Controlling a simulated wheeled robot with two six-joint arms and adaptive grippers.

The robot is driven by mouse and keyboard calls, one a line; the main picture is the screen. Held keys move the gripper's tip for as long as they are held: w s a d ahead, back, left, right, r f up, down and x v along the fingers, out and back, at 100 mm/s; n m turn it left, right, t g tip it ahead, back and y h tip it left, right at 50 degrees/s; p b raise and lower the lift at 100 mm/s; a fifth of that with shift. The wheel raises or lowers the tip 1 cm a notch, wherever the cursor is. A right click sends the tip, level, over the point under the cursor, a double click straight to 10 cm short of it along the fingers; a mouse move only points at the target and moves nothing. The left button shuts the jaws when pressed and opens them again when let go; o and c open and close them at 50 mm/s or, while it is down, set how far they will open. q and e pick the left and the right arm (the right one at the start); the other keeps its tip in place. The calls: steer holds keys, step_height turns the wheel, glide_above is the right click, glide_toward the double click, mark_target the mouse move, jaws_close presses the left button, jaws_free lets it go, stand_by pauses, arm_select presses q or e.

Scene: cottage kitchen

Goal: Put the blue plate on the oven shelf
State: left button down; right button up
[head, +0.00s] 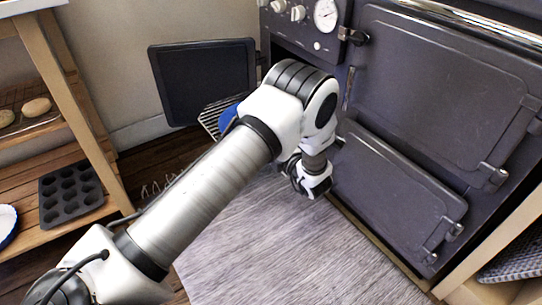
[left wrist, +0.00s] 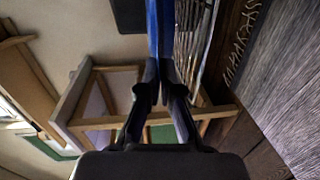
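The blue plate (head: 228,117) shows only in part in the head view, just behind my left arm and beside the oven's wire shelf (head: 209,121). In the left wrist view the plate (left wrist: 160,25) is seen edge-on, upright in the picture, with my left gripper's fingers (left wrist: 161,70) closed on its edge. The wire shelf (left wrist: 190,38) runs right beside the plate there; whether they touch I cannot tell. My left arm hides the left gripper and most of the oven opening in the head view. My right gripper is not in view.
The oven's open door (head: 204,82) stands left of the opening. The dark range (head: 430,100) fills the right, its other doors shut. A wooden rack at left holds rolls (head: 37,107), a muffin tin (head: 70,194) and a blue-rimmed white plate (head: 7,224). A grey rug (head: 260,250) covers the floor.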

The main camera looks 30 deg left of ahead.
arm_select(q)
steer(key=shift+w+f, duration=0.1)
steer(key=shift+w, duration=0.4)
steer(key=f+b, duration=0.2)
steer(key=f, duration=0.1)
steer(key=shift+w+f+b, duration=0.1)
steer(key=shift+w+b, duration=0.15)
steer(key=shift+b, duration=0.15)
steer(key=shift+f, duration=0.2)
steer(key=c, duration=1.3)
jaws_free()
